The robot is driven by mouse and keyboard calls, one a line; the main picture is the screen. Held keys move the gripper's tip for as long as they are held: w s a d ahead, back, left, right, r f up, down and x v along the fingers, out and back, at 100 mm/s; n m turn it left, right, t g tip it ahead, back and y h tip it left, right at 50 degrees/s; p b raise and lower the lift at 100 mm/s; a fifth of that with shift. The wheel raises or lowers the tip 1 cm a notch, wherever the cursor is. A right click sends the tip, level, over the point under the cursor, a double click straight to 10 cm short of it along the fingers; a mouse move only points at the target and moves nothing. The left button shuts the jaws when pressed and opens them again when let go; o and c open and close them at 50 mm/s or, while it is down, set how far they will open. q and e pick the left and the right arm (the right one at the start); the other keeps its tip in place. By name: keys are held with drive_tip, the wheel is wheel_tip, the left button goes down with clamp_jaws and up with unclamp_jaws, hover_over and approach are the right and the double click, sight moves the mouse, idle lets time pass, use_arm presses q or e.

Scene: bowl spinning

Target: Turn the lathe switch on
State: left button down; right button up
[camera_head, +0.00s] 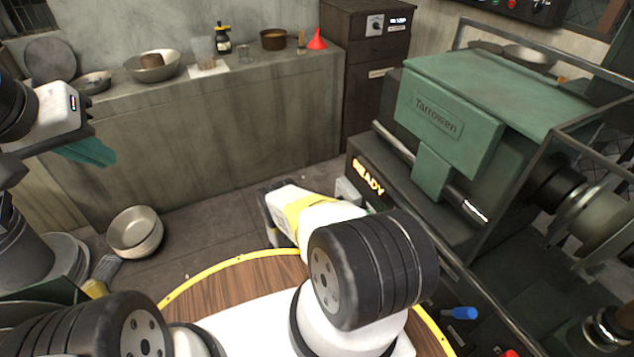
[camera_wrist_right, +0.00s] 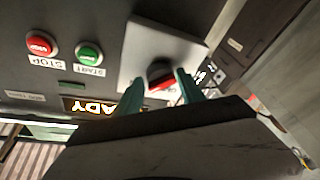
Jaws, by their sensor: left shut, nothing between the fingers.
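The lathe (camera_head: 437,118) is a green and dark machine on the right of the head view. In the right wrist view, a dark and red rotary switch knob (camera_wrist_right: 160,73) sits on a light grey plate. My right gripper (camera_wrist_right: 160,88) has its two teal fingers apart, one on each side of the knob; I see no clear contact. Its fingers are hidden in the head view, where my right arm reaches toward the machine's front. My left gripper (camera_head: 92,150) is shut and empty, well away from the lathe at the left.
A red STOP button (camera_wrist_right: 40,44) and green START button (camera_wrist_right: 89,54) sit beside the switch plate. A lit READY sign (camera_head: 368,177) is on the lathe front. A counter (camera_head: 200,135) with bowls runs along the back wall. A bowl (camera_head: 134,232) is at lower left.

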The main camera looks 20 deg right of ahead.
drive_tip(key=shift+o, duration=0.9)
drive_tip(key=shift+r, duration=0.1)
wheel_tip(320, 180, up, 3)
drive_tip(key=shift+w+f, duration=0.1)
drive_tip(key=shift+s+a+r, duration=0.3)
drive_tip(key=shift+s+a, duration=0.1)
drive_tip(key=shift+s, duration=0.25)
drive_tip(key=s+a+r, duration=0.1)
drive_tip(key=s+a, duration=0.6)
drive_tip(key=s, duration=0.5)
drive_tip(key=shift+s+a+r, duration=0.2)
drive_tip(key=shift+s+a, duration=0.1)
drive_tip(key=shift+w, duration=0.15)
